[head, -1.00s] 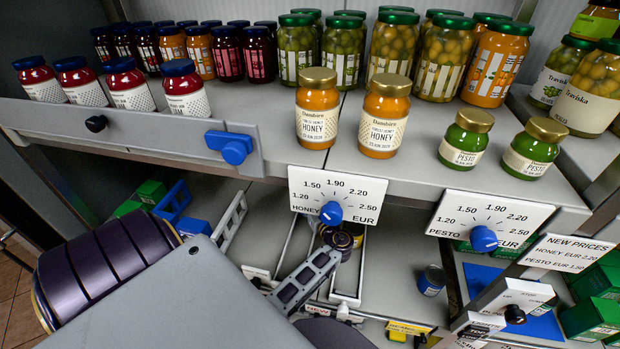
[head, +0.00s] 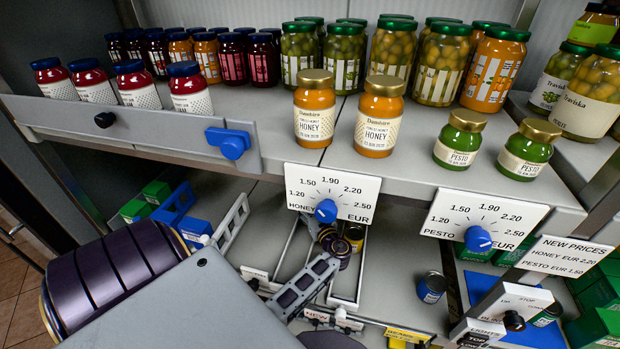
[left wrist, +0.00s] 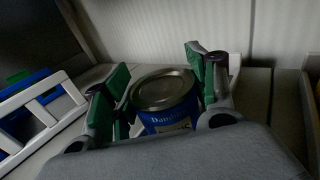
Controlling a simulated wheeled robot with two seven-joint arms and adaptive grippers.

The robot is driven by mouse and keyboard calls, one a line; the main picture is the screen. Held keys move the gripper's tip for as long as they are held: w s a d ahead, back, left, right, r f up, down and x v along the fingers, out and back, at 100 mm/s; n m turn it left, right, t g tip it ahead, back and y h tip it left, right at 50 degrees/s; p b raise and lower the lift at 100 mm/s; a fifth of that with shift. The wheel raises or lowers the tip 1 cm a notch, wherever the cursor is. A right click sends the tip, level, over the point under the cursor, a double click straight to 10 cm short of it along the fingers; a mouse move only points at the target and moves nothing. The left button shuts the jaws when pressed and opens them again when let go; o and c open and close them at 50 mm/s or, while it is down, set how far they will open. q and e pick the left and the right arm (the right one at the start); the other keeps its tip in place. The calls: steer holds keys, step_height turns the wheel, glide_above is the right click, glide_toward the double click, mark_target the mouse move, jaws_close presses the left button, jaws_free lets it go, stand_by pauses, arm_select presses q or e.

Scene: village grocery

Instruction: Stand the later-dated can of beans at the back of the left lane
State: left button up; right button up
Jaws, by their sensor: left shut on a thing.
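In the left wrist view my left gripper (left wrist: 160,72) is shut on a can of beans (left wrist: 165,104). The can is upright, with a bare metal lid and a blue label. The green finger pads are on either side of it. Its date cannot be read. In the head view I cannot make out the held can. Narrow white-railed lanes (head: 358,285) run back on the lower shelf under the honey price dial. A gold-topped can (head: 354,232) shows at the back there. Another blue can (head: 432,287) stands right of the lanes.
The upper shelf (head: 270,150) with honey, pesto and other jars overhangs the lanes. A white rack (head: 231,224) and blue crate (head: 176,203) stand left of them. A price-dial sign (head: 333,193) hangs above. A yellow tag (head: 407,335) and switch box (head: 512,303) are in front.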

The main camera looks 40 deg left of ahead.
arm_select(q)
steer(key=shift+f, duration=0.4)
stand_by(0.5)
steer(key=o, duration=1.3)
steer(key=shift+f, duration=0.1)
steer(key=shift+v, duration=3.8)
